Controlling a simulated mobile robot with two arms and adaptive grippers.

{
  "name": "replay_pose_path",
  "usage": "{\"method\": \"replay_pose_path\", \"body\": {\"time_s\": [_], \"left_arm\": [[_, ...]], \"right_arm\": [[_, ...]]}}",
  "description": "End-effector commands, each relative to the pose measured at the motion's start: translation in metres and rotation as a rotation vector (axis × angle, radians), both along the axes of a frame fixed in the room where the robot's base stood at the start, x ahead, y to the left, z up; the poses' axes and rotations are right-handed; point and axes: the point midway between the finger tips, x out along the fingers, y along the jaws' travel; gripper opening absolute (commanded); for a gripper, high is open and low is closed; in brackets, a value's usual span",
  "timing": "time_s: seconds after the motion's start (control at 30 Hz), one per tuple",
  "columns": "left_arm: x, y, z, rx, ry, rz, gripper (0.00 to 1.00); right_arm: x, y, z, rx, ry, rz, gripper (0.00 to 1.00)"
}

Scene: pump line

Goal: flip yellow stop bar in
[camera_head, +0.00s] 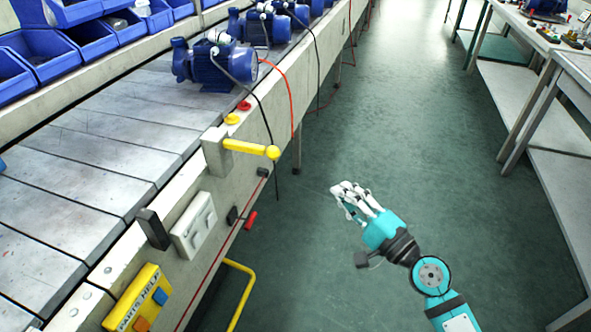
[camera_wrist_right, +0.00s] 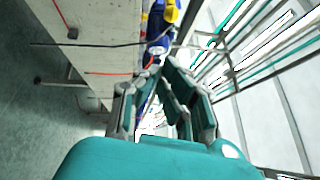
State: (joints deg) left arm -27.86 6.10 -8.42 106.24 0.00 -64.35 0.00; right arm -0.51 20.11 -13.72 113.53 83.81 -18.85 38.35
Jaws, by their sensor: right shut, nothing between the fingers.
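The yellow stop bar (camera_head: 246,147) is a short yellow lever with a round knob on its end. It is mounted on a grey block on the side rail of the conveyor line and sticks out to the right, over the aisle side. My right gripper (camera_head: 345,192) is in the aisle, to the right of and below the bar in the head view, apart from it. Its fingers are shut and empty. In the right wrist view my right gripper (camera_wrist_right: 160,68) points along the line, with a yellow and blue thing beyond the fingertips. My left gripper is not in view.
Blue pumps (camera_head: 220,65) stand on the conveyor (camera_head: 110,133), with black and red cables hanging over its side. A white switch box (camera_head: 194,226), a yellow button box (camera_head: 138,299) and a yellow rail (camera_head: 243,287) are on the near side. Workbenches stand right; the aisle floor (camera_head: 400,110) is clear.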

Motion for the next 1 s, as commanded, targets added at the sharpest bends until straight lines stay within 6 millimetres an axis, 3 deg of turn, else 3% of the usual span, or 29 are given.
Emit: {"method": "replay_pose_path", "body": {"time_s": [0.37, 0.6, 0.83, 1.0], "left_arm": [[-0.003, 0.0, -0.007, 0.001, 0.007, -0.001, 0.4], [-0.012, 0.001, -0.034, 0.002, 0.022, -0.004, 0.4], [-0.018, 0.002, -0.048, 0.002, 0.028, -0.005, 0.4], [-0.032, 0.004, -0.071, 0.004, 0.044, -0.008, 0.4]], "right_arm": [[0.009, 0.006, 0.003, -0.003, -0.002, -0.003, 0.0], [0.045, 0.034, 0.011, -0.002, -0.003, -0.003, 0.0], [0.083, 0.064, 0.016, -0.004, -0.001, -0.002, 0.0], [0.082, 0.086, 0.02, -0.003, 0.001, -0.002, 0.0]]}}
